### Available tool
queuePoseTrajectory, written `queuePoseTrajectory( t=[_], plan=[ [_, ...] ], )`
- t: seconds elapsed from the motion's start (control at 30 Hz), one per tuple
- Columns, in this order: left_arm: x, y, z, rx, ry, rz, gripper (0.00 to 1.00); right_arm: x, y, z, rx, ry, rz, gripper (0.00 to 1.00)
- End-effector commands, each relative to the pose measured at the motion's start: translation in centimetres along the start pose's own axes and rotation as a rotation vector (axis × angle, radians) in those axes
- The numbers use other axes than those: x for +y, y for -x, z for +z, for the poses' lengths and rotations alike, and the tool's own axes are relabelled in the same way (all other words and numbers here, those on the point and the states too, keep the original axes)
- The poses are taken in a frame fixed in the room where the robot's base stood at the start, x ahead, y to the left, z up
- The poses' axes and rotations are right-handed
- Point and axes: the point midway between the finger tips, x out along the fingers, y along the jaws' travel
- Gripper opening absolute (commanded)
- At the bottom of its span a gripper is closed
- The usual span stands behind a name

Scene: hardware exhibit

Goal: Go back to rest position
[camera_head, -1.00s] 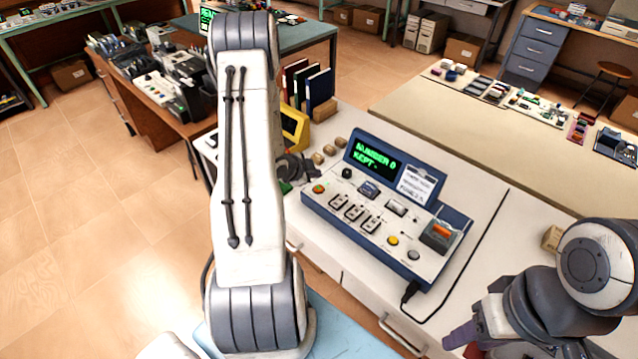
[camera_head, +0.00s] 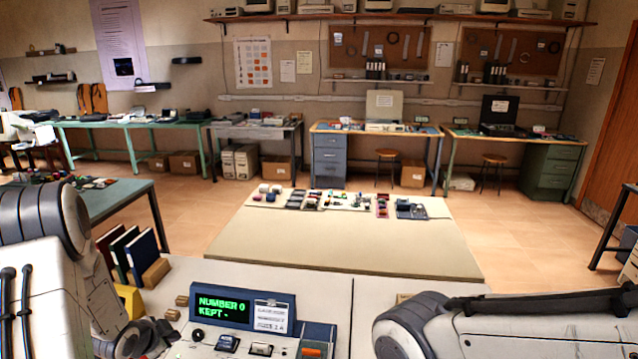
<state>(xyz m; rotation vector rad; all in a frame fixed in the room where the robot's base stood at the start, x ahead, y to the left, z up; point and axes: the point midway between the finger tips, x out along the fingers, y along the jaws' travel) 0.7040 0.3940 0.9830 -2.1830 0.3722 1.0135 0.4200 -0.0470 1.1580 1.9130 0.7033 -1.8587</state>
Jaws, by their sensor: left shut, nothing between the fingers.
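The blue-and-white console (camera_head: 262,345) stands at the bottom centre, its lower part cut off by the frame. Its green display (camera_head: 222,309) reads "NUMBER 0 KEPT -". My left arm comes in at the left edge, bent at a large grey joint. My left gripper (camera_head: 150,338) shows small and dark just left of the console, partly hidden by my arm; it is shut and empty. My right arm fills the bottom right corner, and its gripper is out of view.
Binders (camera_head: 132,255) and a wooden block (camera_head: 181,300) sit on the white bench left of the console. A low beige table (camera_head: 340,243) with small parts lies ahead. Workbenches line the back wall. Tiled floor is free around the beige table.

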Motion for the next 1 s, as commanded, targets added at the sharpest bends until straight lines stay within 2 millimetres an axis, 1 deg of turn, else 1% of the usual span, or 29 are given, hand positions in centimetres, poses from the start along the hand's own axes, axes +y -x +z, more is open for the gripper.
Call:
queuePoseTrajectory(
  t=[0.03, 0.07, 0.1, 0.17, 0.2, 0.27, 0.3, 0.37, 0.4, 0.47, 0.5, 0.53, 0.57, 0.6, 0.7, 0.8, 0.83, 0.9, 1.0],
  plan=[
    [0.6, 0.7, -3.2, -0.017, -0.015, 0.018, 0.00, 0.0, -0.2, 0.0, 0.000, 0.000, 0.000, 0.49],
    [1.3, 1.2, -4.8, -0.038, -0.011, 0.032, 0.00, 0.0, -0.2, 0.0, 0.000, 0.000, 0.000, 0.49],
    [2.2, 2.1, -7.0, -0.063, -0.004, 0.049, 0.00, 0.0, -0.3, 0.0, 0.000, 0.000, 0.000, 0.49],
    [4.2, 3.8, -9.9, -0.101, 0.015, 0.077, 0.00, 0.0, -0.4, 0.0, 0.000, 0.000, 0.000, 0.49],
    [5.7, 5.0, -11.7, -0.125, 0.029, 0.096, 0.00, 0.0, -0.5, 0.0, 0.000, 0.000, 0.000, 0.49],
    [8.2, 7.2, -14.2, -0.158, 0.050, 0.128, 0.00, 0.1, -0.6, 0.0, 0.000, 0.001, 0.000, 0.49],
    [10.0, 8.8, -15.6, -0.178, 0.066, 0.151, 0.00, 0.1, -0.7, 0.0, 0.000, 0.001, 0.000, 0.49],
    [13.0, 11.4, -17.2, -0.209, 0.090, 0.190, 0.00, 0.1, -0.8, 0.0, 0.000, 0.001, 0.000, 0.49],
    [15.1, 13.3, -18.1, -0.230, 0.103, 0.219, 0.00, 0.1, -0.9, 0.1, 0.000, 0.001, 0.000, 0.49],
    [18.3, 16.3, -18.9, -0.261, 0.123, 0.268, 0.00, 0.1, -1.0, 0.1, 0.000, 0.001, 0.000, 0.49],
    [20.5, 18.4, -19.1, -0.284, 0.135, 0.302, 0.00, 0.1, -1.1, 0.1, 0.000, 0.001, 0.000, 0.49],
    [22.0, 19.9, -19.1, -0.301, 0.142, 0.329, 0.00, 0.1, -1.1, 0.1, 0.000, 0.001, 0.000, 0.49],
    [23.5, 21.4, -19.0, -0.318, 0.147, 0.356, 0.00, 0.1, -1.1, 0.1, 0.000, 0.001, 0.000, 0.49],
    [25.2, 23.3, -18.7, -0.341, 0.152, 0.390, 0.00, 0.1, -1.2, 0.1, 0.000, 0.001, 0.000, 0.49],
    [28.7, 27.3, -17.5, -0.397, 0.155, 0.465, 0.00, 0.1, -1.3, 0.1, 0.000, 0.001, 0.000, 0.49],
    [30.7, 30.1, -16.3, -0.440, 0.152, 0.517, 0.00, 0.1, -1.4, 0.1, 0.000, 0.001, 0.000, 0.49],
    [31.1, 30.6, -16.1, -0.449, 0.151, 0.527, 0.00, 0.1, -1.4, 0.1, 0.000, 0.001, 0.000, 0.49],
    [31.7, 31.4, -15.6, -0.464, 0.149, 0.543, 0.00, 0.1, -1.4, 0.1, 0.000, 0.001, 0.000, 0.49],
    [31.9, 31.8, -15.4, -0.474, 0.148, 0.550, 0.00, 0.1, -1.4, 0.1, 0.000, 0.001, 0.000, 0.49]
  ],
)
